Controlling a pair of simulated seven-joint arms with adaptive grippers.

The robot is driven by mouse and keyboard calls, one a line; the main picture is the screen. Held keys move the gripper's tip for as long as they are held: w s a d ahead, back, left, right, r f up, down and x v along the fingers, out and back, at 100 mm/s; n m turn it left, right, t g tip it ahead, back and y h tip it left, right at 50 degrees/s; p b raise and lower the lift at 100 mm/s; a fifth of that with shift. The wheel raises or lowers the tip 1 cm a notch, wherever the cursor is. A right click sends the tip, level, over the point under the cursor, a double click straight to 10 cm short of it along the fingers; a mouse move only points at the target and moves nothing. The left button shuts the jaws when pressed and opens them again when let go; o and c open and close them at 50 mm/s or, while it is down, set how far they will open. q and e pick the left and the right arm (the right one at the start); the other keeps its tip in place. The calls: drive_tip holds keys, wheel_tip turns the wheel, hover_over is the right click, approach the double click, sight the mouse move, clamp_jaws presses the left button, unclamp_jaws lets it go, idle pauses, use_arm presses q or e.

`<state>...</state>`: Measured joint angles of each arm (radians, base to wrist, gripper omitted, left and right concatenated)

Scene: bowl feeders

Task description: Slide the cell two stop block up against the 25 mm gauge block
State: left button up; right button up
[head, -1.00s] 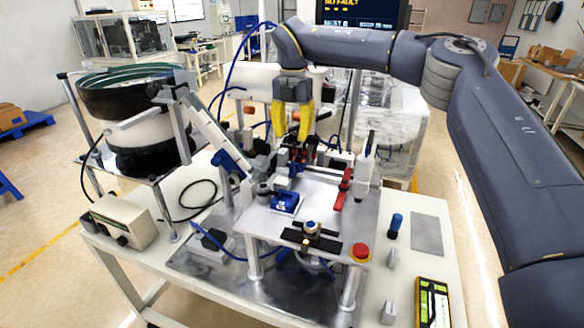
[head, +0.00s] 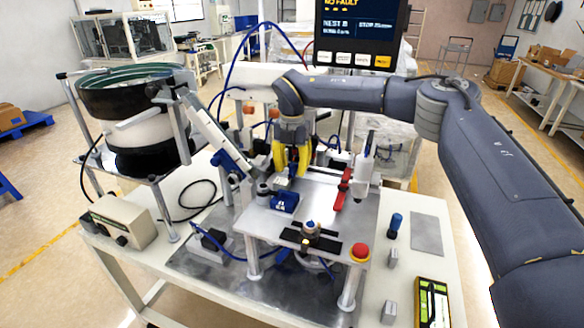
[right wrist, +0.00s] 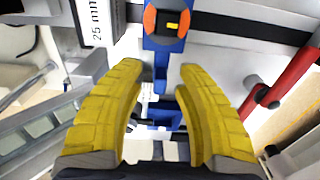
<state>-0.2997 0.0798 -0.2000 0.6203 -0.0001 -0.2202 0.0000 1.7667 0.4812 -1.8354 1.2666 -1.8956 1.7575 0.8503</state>
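In the right wrist view a blue block with orange ends (right wrist: 165,28), apparently the stop block, sits on a black rail. To its left is the white gauge block marked 25 mm (right wrist: 95,22); a gap shows between them. My right gripper (right wrist: 158,76) is open, its yellow fingers apart and empty, with the blue block beyond the fingertips. In the head view the right gripper (head: 292,166) points down over the back of the raised plate, and its fingers hide what is behind them. My left gripper is not in view.
A blue block with white marks (head: 284,202) sits on the raised metal plate (head: 265,222). A red lever (head: 342,189) and a white bottle-like part (head: 366,170) stand to the right. The bowl feeder (head: 140,112) is at left. A red button (head: 360,253) is at the front.

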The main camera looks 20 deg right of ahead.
clamp_jaws()
